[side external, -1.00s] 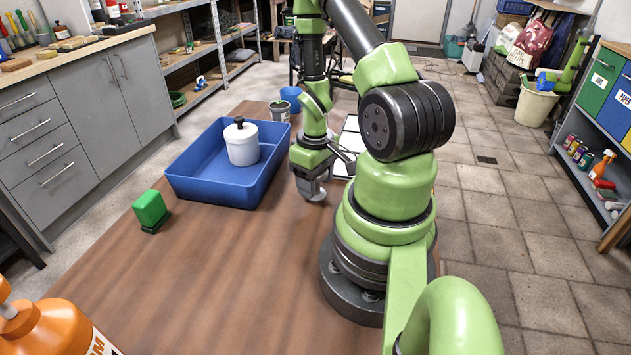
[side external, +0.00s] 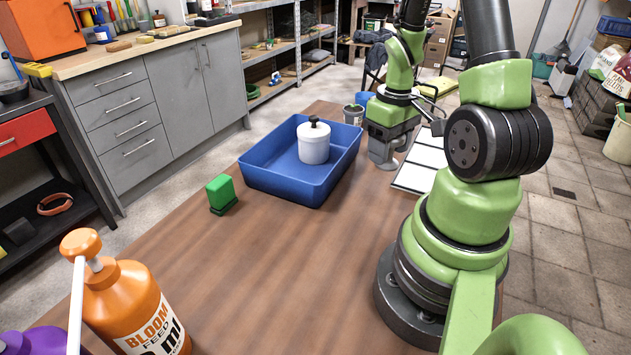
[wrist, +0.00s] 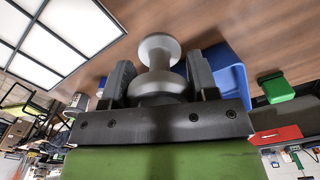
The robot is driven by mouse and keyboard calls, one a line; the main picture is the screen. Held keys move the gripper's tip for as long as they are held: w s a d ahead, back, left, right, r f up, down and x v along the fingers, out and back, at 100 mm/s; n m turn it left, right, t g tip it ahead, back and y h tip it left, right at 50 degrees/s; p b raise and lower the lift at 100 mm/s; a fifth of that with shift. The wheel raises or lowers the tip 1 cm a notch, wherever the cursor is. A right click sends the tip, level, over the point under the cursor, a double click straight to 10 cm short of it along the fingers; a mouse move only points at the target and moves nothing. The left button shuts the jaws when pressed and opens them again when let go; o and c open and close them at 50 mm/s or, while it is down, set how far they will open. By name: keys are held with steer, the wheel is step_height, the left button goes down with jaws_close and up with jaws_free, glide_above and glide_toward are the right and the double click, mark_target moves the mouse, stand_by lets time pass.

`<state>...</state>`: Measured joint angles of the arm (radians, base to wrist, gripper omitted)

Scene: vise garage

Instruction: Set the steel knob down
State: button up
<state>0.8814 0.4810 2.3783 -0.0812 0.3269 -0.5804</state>
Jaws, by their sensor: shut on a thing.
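The steel knob (wrist: 158,48) is grey and spool-shaped, with a round end, a narrow neck and a wider part between my fingers. My gripper (wrist: 160,78) is shut on it, and the round end sticks out beyond the fingertips. In the side view my gripper (side external: 384,150) points down low over the brown table, between the blue tray (side external: 268,183) and the white-panelled board (side external: 424,158). The knob (side external: 388,165) shows at its lower end, at or just above the table. I cannot tell whether it touches.
A white lidded jar (side external: 314,149) stands in the blue tray. A green block (side external: 221,192) is left of the tray, and a small can (side external: 353,114) behind it. An orange bottle (side external: 127,305) stands at the front left. The table's middle (side external: 270,260) is clear.

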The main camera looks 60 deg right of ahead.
steer(key=w+a+n, duration=0.3)
steer(key=w, duration=0.4)
steer(key=w+a+n, duration=0.3)
steer(key=w, duration=0.4)
steer(key=w+a+n, duration=0.3)
steer(key=w+n, duration=0.1)
steer(key=w, duration=0.3)
steer(key=shift+w+f, duration=0.1)
steer(key=shift+w, duration=0.25)
steer(key=w+a+n, duration=0.3)
steer(key=a, duration=0.6)
steer(key=w+a+n, duration=0.3)
steer(key=a+n, duration=0.1)
steer(key=a, duration=0.5)
steer(key=f, duration=0.5)
steer(key=a+f, duration=0.1)
steer(key=f, duration=0.2)
steer(key=shift+w+f, duration=0.15)
steer(key=shift+f, duration=0.5)
steer(key=shift+f, duration=0.1)
steer(key=o, duration=1)
